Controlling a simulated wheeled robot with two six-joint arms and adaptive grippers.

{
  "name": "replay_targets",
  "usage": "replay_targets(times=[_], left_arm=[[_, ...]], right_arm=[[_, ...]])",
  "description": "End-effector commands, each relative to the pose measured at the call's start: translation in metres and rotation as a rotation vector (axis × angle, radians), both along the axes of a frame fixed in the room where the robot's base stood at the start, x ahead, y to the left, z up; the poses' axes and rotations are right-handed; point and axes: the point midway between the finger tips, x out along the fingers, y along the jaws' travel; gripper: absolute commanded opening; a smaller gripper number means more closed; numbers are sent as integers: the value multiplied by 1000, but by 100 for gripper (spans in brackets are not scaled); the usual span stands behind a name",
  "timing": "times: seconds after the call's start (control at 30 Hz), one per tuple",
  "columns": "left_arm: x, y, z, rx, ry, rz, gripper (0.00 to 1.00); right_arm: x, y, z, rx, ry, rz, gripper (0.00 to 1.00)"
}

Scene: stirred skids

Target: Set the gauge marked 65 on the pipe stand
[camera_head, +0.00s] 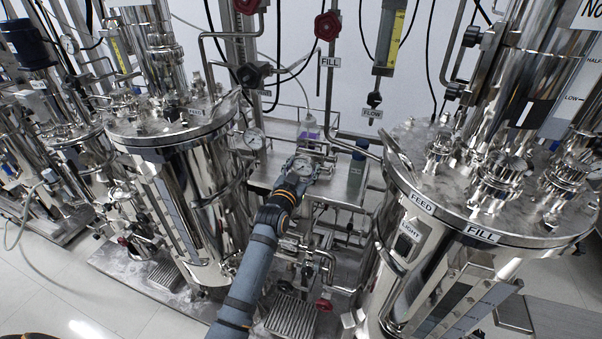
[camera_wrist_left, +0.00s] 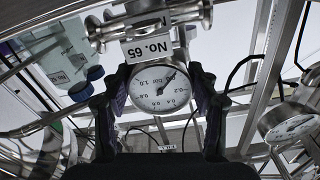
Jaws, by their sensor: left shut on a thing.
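My right gripper is not in view.
Another gauge (camera_head: 255,138) stands to the left of my gripper. A blue-capped bottle (camera_head: 357,166) and a flask with purple contents (camera_head: 309,131) stand close by on the steel shelf (camera_head: 262,179). Large steel vessels flank the arm at left (camera_head: 185,130) and right (camera_head: 497,228).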

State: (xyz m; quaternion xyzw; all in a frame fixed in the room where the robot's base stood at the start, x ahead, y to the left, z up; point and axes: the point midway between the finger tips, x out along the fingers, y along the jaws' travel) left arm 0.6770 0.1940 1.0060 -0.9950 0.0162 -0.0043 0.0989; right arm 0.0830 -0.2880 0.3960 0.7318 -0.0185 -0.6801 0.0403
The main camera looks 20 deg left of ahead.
Motion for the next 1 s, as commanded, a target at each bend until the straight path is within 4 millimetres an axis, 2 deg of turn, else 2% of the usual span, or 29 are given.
replay_targets(times=[0.03,0.1,0.23,0.27,0.33,0.43,0.6,0.77,0.87,1.0], left_arm=[[-3,-2,-16,-1,-2,0,24],[-5,-3,-16,-1,-2,-1,24],[-5,-3,-13,0,1,-1,24],[-5,-3,-14,0,3,-1,61],[-5,-3,-14,0,2,-2,71],[-5,-2,-13,0,1,-1,82],[-5,-2,-13,0,0,-1,82],[-7,-2,-13,0,0,-1,82],[-19,-2,-14,0,0,-1,82],[-52,-1,-16,1,2,-1,82]], right_arm=[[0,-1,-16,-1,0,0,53],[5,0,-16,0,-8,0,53],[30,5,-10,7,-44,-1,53],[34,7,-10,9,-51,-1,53],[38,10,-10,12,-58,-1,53],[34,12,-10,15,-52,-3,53],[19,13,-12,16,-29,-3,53],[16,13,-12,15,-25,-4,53],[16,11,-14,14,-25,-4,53],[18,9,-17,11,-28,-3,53]])
